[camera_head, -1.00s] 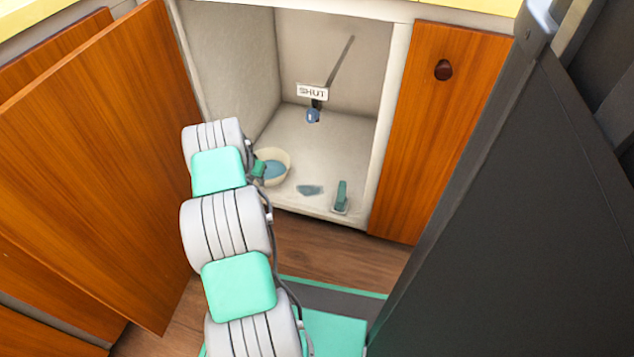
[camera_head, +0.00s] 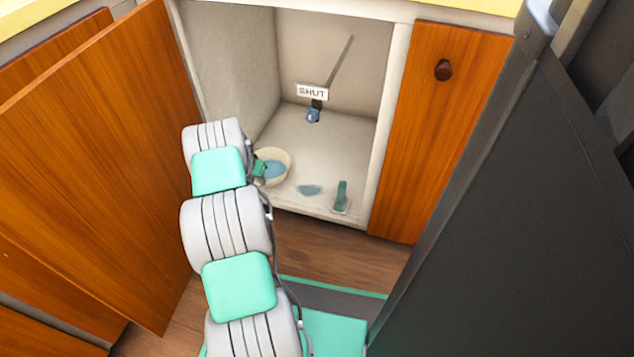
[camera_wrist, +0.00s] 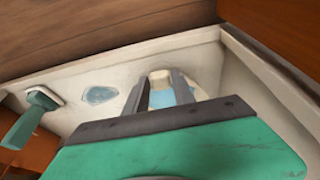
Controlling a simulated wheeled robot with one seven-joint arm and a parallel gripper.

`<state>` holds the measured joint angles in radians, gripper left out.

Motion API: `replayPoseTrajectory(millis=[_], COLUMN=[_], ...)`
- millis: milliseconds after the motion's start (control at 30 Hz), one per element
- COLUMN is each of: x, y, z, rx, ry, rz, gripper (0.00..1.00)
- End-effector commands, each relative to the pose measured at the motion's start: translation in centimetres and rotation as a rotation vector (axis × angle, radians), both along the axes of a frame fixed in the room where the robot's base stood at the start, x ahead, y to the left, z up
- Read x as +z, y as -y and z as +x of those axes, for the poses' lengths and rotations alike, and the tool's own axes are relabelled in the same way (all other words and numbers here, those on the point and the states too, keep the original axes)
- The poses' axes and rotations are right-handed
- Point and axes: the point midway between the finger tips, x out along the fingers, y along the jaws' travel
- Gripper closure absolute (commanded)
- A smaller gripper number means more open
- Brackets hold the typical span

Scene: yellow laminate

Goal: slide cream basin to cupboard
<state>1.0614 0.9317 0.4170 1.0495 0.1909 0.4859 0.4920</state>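The cream basin (camera_head: 283,181) is a round bowl with blue inside. It stands on the cupboard floor (camera_head: 330,150), at the left front, inside the open cupboard. In the wrist view the basin (camera_wrist: 207,62) is partly hidden by my gripper (camera_wrist: 160,78). The two dark fingers are apart, with cream and blue of the basin showing in the gap. Whether they touch it is unclear. In the head view my arm hides most of the gripper; a small green part shows at the basin's left edge.
A blue-grey flat patch (camera_head: 310,190) and a teal upright piece (camera_head: 341,195) lie right of the basin. A SHUT sign (camera_head: 312,92) is at the back. An open wooden door (camera_head: 100,150) stands left; a dark panel (camera_head: 510,220) fills the right.

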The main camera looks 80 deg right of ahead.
Motion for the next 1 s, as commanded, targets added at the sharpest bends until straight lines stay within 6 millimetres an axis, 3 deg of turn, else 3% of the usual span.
replayPoseTrajectory(millis=[100, 400, 867, 1000], x=[0.0, 0.0, 0.0, 1.4], y=[0.0, 0.0, -0.1, -0.3], z=[0.0, 0.0, 0.0, 0.0], rx=[0.0, 0.001, 0.001, 0.001], ry=[0.0, 0.0, 0.0, 0.0], rz=[0.0, 0.0, 0.001, 0.001], gripper=[0.69, 0.44, 0.49, 0.49])
